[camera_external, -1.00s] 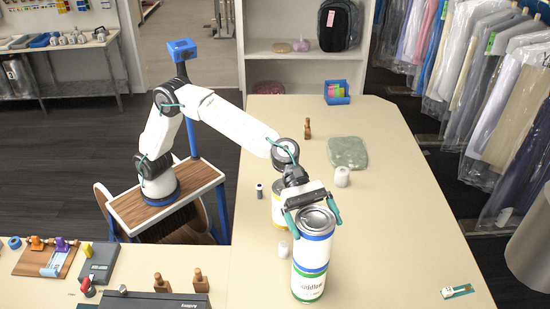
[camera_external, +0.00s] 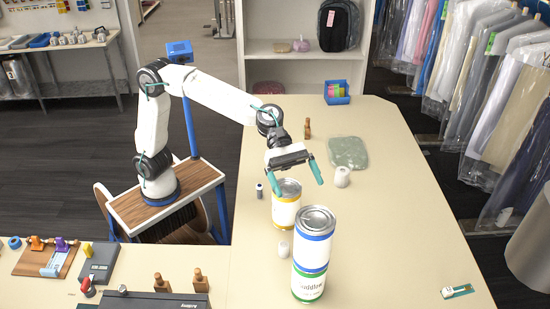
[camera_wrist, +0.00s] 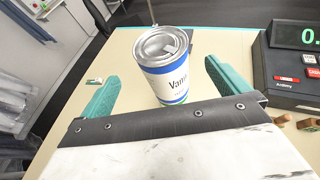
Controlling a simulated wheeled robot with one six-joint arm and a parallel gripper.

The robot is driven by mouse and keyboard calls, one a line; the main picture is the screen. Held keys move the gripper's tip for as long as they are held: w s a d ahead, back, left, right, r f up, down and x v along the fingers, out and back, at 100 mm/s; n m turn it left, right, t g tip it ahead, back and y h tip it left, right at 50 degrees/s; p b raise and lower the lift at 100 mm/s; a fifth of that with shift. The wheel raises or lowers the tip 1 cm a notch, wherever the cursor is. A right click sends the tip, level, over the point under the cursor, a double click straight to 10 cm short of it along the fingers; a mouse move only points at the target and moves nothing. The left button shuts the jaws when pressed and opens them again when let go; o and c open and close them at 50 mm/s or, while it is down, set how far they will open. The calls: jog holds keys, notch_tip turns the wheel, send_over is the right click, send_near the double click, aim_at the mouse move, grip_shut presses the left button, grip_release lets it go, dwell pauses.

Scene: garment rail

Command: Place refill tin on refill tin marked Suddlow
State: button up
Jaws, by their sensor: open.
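A white refill tin with blue bands (camera_external: 314,237) stands upright on top of the green-banded tin (camera_external: 308,286), whose label reads partly as Suddlow. In the wrist view the blue-banded tin (camera_wrist: 164,66) shows a label starting "Van", and the lower tin is mostly hidden behind it. My gripper (camera_external: 298,180) is open and empty, above and behind the stack, apart from it. In the wrist view its teal fingers (camera_wrist: 160,88) are spread wide on either side of the tin's picture, touching nothing.
A yellow-banded tin (camera_external: 286,204) stands below my gripper. A small dark-capped cylinder (camera_external: 259,191), white spools (camera_external: 342,176) and a grey-green bag (camera_external: 348,153) lie nearby. The counter's right side is mostly clear. A till (camera_wrist: 291,65) shows in the wrist view.

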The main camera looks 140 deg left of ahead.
jog(key=s+d+f+m+g, duration=0.2)
jog(key=s+d+m, duration=0.3)
jog(key=s, duration=0.4)
jog(key=s+d+f+m+g, duration=0.2)
jog(key=s+d+f+m, duration=0.15)
jog(key=s+m, duration=0.4)
jog(key=s+d+f+m+g, duration=0.1)
jog(key=s+d+m+g, duration=0.3)
jog(key=s, duration=0.7)
jog(key=s+a+f+m+g+y, duration=0.1)
jog(key=s+f+m, duration=0.3)
jog(key=s, duration=0.4)
jog(key=s+a+f+m+g+y, duration=0.1)
jog(key=s+f+m+y, duration=0.1)
jog(key=s+f+m, duration=0.3)
jog(key=s+f+m+g+y, duration=0.1)
jog(key=s+f+m, duration=0.3)
jog(key=s, duration=0.8)
jog(key=shift+a+f+m+y, duration=0.2)
jog(key=shift+a+m+y, duration=0.25)
jog(key=shift+m, duration=0.6)
